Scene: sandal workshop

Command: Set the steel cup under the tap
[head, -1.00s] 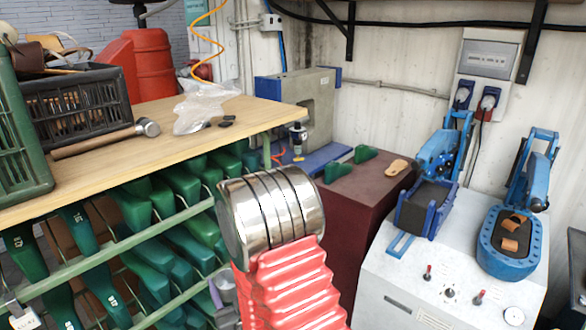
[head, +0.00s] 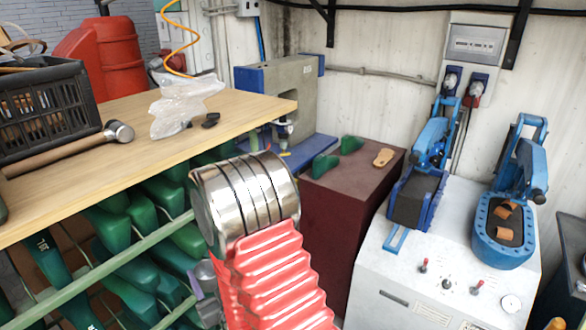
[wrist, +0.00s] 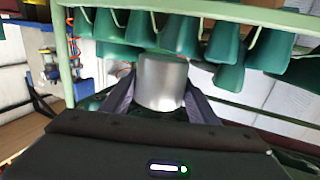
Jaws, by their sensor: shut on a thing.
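The steel cup (wrist: 162,82) is a plain silvery cylinder in the middle of the wrist view. My gripper (wrist: 160,97) is shut on it, with a dark grey finger on each side. Green shoe lasts on a rack lie behind the cup in that view. In the head view, the shiny banded cylinder and red bellows of my arm cover much of the middle. A part of my gripper (head: 205,280) shows to the left of the bellows, beside the rack, and the cup cannot be made out clearly there. No tap can be made out in either view.
A wooden worktop (head: 60,195) above the last rack carries a hammer (head: 75,150), a black crate (head: 45,110) and a plastic bag (head: 185,105). A maroon block (head: 340,200) and a white machine (head: 450,260) with blue presses stand to the right.

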